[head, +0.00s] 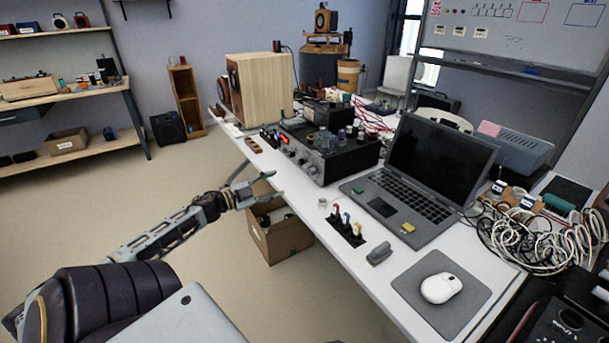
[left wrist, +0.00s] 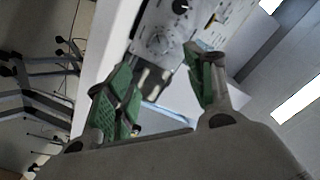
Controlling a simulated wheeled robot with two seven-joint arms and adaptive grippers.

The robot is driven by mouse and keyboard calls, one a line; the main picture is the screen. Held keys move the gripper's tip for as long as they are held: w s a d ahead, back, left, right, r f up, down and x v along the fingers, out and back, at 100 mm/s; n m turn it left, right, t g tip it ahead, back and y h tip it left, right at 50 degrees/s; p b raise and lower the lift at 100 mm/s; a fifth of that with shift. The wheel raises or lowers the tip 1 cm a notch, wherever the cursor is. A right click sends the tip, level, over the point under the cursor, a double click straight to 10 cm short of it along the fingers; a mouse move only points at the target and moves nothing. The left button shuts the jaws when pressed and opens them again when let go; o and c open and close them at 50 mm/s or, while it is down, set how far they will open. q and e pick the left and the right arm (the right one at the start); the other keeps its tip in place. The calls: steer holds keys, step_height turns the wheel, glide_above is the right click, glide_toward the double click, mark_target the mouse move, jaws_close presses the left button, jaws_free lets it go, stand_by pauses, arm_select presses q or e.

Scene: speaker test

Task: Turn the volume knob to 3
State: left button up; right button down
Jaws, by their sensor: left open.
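A dark amplifier (head: 345,160) with knobs along its front panel stands on the white table (head: 310,207). In the left wrist view its pale front panel (left wrist: 205,20) shows a round knob (left wrist: 160,42) with marks around it. I cannot read its setting, nor tell for sure that it is the volume knob. My left gripper (head: 274,184) is open and empty at the table's left edge, in front of the amplifier and apart from it. In the left wrist view its green-padded fingers (left wrist: 160,78) are spread, with the panel beyond them. My right gripper is not in view.
A laptop (head: 425,175) stands right of the amplifier. A small stand with coloured plugs (head: 345,228), a mouse (head: 441,287) on a grey mat and tangled cables (head: 540,235) lie nearer. A wooden speaker (head: 262,88) stands behind. A cardboard box (head: 280,238) sits on the floor below the edge.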

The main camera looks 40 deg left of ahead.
mark_target(309, 172)
arm_select(q)
steer(key=shift+b+x, duration=0.85)
steer(key=shift+x, duration=2)
steer(key=shift+b+x, duration=0.5)
steer(key=shift+x, duration=0.95)
steer(key=shift+b+x, duration=0.35)
steer(key=shift+x, duration=0.75)
steer(key=shift+w+d+f, duration=0.1)
steer(key=shift+w+d, duration=0.1)
steer(key=shift+w, duration=0.45)
steer(key=shift+w+d+b, duration=0.1)
steer(key=shift+w+b, duration=0.25)
steer(key=shift+w, duration=0.05)
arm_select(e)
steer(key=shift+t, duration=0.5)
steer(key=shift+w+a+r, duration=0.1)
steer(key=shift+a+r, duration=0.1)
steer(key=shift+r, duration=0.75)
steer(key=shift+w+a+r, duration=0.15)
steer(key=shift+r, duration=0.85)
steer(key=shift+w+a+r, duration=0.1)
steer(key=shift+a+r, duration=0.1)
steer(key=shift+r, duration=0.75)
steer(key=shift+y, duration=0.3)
